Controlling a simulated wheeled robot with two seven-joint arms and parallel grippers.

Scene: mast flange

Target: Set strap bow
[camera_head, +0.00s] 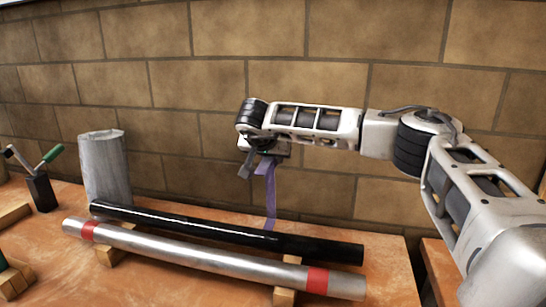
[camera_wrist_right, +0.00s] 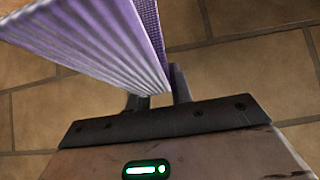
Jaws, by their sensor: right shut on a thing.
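My right gripper (camera_head: 256,168) is above the far side of the bench, near the brick wall. It is shut on a purple strap (camera_head: 269,190), which hangs down from the fingers toward the black tube. In the right wrist view the ribbed strap (camera_wrist_right: 95,40) runs between the fingers of the gripper (camera_wrist_right: 158,95). A black tube (camera_head: 220,231) and a silver tube with red bands (camera_head: 215,258) lie side by side on wooden blocks. The strap's lower end meets the black tube's far side; whether it passes around the tube is hidden. My left gripper is out of view.
A grey cylinder (camera_head: 106,168) stands upright behind the tubes' left end. A dark holder (camera_head: 41,191) with tools is at the far left. A wooden block (camera_head: 284,296) supports the silver tube near its right end. The brick wall (camera_head: 200,80) closes off the back.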

